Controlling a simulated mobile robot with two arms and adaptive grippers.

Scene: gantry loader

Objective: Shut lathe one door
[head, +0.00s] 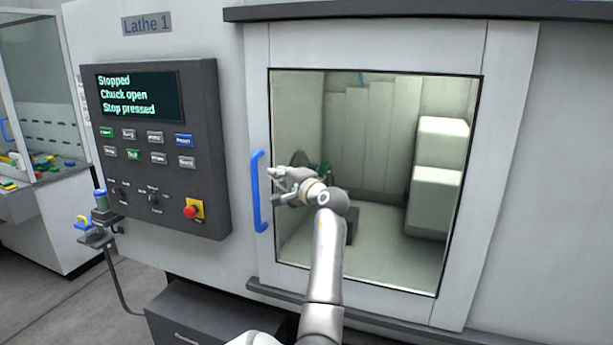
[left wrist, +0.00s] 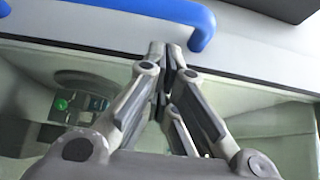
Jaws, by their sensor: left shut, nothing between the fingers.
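The lathe one door (head: 505,150) is a pale grey panel with a large black-edged window and a tall blue handle (head: 257,190) on its left side. The door's left edge lies close to the control panel side; I see no open gap there. My left gripper (head: 272,173) is shut and empty in front of the window's left edge, just right of the handle. In the left wrist view the fingertips (left wrist: 170,48) point at the door frame, close to the blue handle (left wrist: 165,10); whether they touch it I cannot tell. My right gripper is out of view.
The control panel (head: 160,215) left of the door has a screen (head: 140,97) reading "Stopped, Chuck open, Stop pressed" and a red button (head: 191,211). A dark rail (head: 400,11) runs above the door. A bench with coloured parts (head: 40,170) stands at far left.

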